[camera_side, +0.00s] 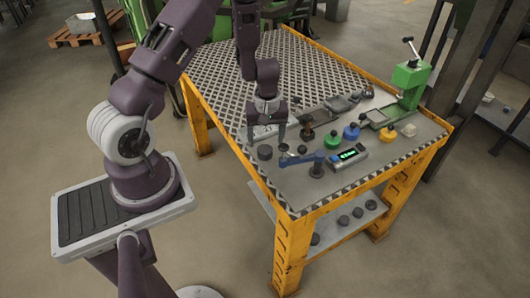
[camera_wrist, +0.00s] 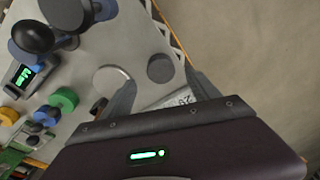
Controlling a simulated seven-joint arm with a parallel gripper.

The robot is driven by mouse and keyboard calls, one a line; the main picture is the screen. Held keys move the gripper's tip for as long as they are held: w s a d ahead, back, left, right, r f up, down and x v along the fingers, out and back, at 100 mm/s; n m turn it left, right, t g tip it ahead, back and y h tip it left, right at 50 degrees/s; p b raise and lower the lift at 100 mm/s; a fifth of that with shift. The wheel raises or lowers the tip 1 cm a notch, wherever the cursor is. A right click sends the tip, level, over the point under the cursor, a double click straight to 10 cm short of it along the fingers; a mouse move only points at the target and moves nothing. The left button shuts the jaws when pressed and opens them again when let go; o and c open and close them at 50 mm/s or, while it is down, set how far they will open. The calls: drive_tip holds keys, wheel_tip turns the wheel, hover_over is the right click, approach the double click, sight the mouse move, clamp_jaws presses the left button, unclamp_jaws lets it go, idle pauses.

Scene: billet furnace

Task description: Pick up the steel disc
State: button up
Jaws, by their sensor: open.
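Two round discs lie on the table near its edge in the wrist view. One is dark grey (camera_wrist: 160,68) and the other is pale, silvery (camera_wrist: 111,80); I cannot tell for certain which is the steel disc. My gripper (camera_wrist: 158,80) is open and empty, with the dark disc showing between and just beyond its fingertips. The pale disc lies beside the left finger, partly hidden by it. In the side view my gripper (camera_side: 265,140) points down above the dark disc (camera_side: 265,152), apart from it.
A blue swing arm on a post (camera_side: 317,168) and a scale with a green display (camera_side: 349,156) stand to the right. Green (camera_side: 332,140), blue (camera_side: 351,132) and yellow (camera_side: 386,135) knobbed pieces and a green press (camera_side: 408,82) stand farther right. The table's patterned left part is clear.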

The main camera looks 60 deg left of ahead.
sight(265, 149)
drive_tip(key=f, duration=0.4)
drive_tip(key=shift+a+f, duration=0.2)
drive_tip(key=shift+a, duration=0.05)
clamp_jaws()
